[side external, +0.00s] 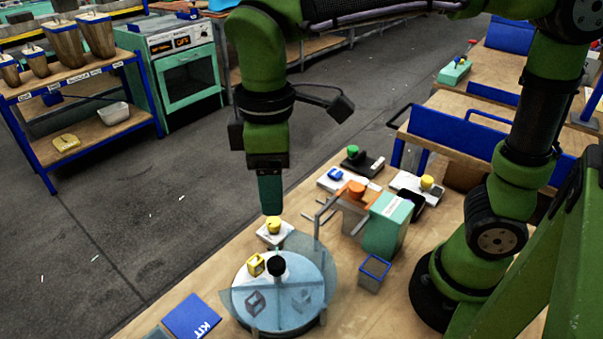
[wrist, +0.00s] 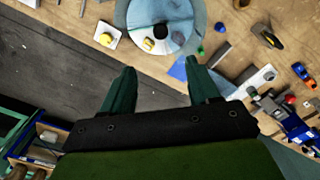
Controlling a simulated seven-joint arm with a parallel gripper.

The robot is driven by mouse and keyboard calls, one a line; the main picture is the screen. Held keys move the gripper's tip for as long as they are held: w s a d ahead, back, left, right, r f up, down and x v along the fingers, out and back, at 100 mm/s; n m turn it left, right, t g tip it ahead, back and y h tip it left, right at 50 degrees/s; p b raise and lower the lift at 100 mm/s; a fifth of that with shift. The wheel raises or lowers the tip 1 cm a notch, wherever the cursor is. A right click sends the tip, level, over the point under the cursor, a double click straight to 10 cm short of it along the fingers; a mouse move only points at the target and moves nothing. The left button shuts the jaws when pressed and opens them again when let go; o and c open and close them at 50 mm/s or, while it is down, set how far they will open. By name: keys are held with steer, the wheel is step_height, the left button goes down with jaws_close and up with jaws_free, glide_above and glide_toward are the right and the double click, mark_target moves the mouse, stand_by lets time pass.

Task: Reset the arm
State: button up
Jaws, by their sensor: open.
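My gripper (side external: 270,205) hangs pointing down above the workbench in the side external view, over the white block with a yellow knob (side external: 274,227). In the wrist view its two green fingers stand wide apart with nothing between them (wrist: 160,66). The block also shows in the wrist view (wrist: 107,36), ahead and left of the fingers. A round pale-blue turntable (side external: 300,275) stands beside it, with a black knob (side external: 277,266) and a yellow cube (side external: 255,265) on it. In the side view one finger hides the other.
A teal box (side external: 387,222), an orange-topped press (side external: 355,194), a small blue-rimmed bin (side external: 373,272) and several knob-topped blocks stand to the right on the wooden bench. A blue KIT panel (side external: 192,317) lies at the front left. Grey floor (side external: 110,235) lies beyond the bench's left edge.

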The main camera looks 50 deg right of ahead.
steer(key=s+d+m+t+y, duration=0.1)
steer(key=s+d+m+t, duration=0.1)
steer(key=d+m, duration=0.4)
steer(key=s+d+m+t+y, duration=0.1)
steer(key=d+m+t, duration=0.4)
steer(key=d, duration=0.5)
steer(key=shift+s+f+m, duration=0.35)
steer(key=shift+m, duration=0.45)
